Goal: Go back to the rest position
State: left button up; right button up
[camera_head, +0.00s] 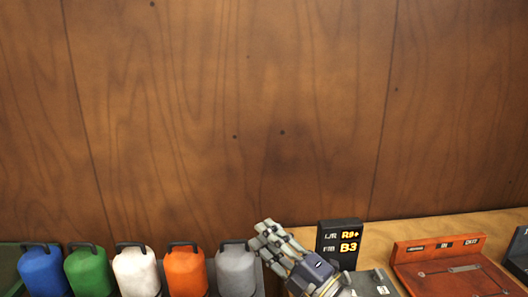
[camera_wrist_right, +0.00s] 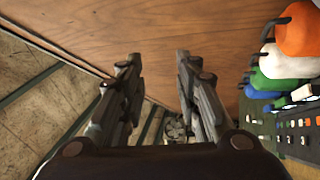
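My right gripper (camera_head: 263,235) shows at the bottom of the head view, between the grey bottle (camera_head: 236,270) and the black display (camera_head: 340,242). Its fingers point up and to the left. In the right wrist view the two fingers of the right gripper (camera_wrist_right: 157,62) are apart with nothing between them, in front of the wooden wall. My left gripper is in neither view.
Blue (camera_head: 42,270), green (camera_head: 89,271), white (camera_head: 136,271) and orange (camera_head: 185,270) bottles with black handles stand in a row at lower left. A red-orange tray (camera_head: 450,268) lies on the wooden bench (camera_head: 440,229) at right. The wall (camera_head: 230,110) behind is bare.

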jog(key=s+d+f+m+h, duration=0.4)
jog(key=d+f+m+h, duration=0.4)
jog(key=f+m, duration=0.15)
jog(key=s+d+f+m+h, duration=0.4)
jog(key=d+f+m+h, duration=0.4)
jog(key=d+m, duration=0.15)
jog(key=s+d+f+m+g, duration=0.15)
jog(key=s+f+g, duration=0.25)
jog(key=s, duration=0.4)
jog(key=s+f+m+g, duration=0.2)
jog(key=s+f+g, duration=0.15)
jog(key=s, duration=0.55)
jog(key=s+d+f+m+g, duration=0.1)
jog(key=s+f+g, duration=0.35)
jog(key=s, duration=0.35)
notch_tip(320, 180, down, 32)
jog(key=s+b, duration=0.2)
jog(key=b, duration=0.3)
jog(key=s+d+f+b, duration=0.1)
jog(key=s+f+b, duration=0.1)
jog(key=s+f, duration=0.6)
jog(key=s+d+f+g+b, duration=0.1)
jog(key=s+f+b, duration=0.2)
jog(key=s+f, duration=0.5)
notch_tip(320, 180, down, 5)
jog(key=shift+s+d+f+g, duration=0.1)
jog(key=shift+s+d+g, duration=0.2)
jog(key=shift+s+d, duration=0.05)
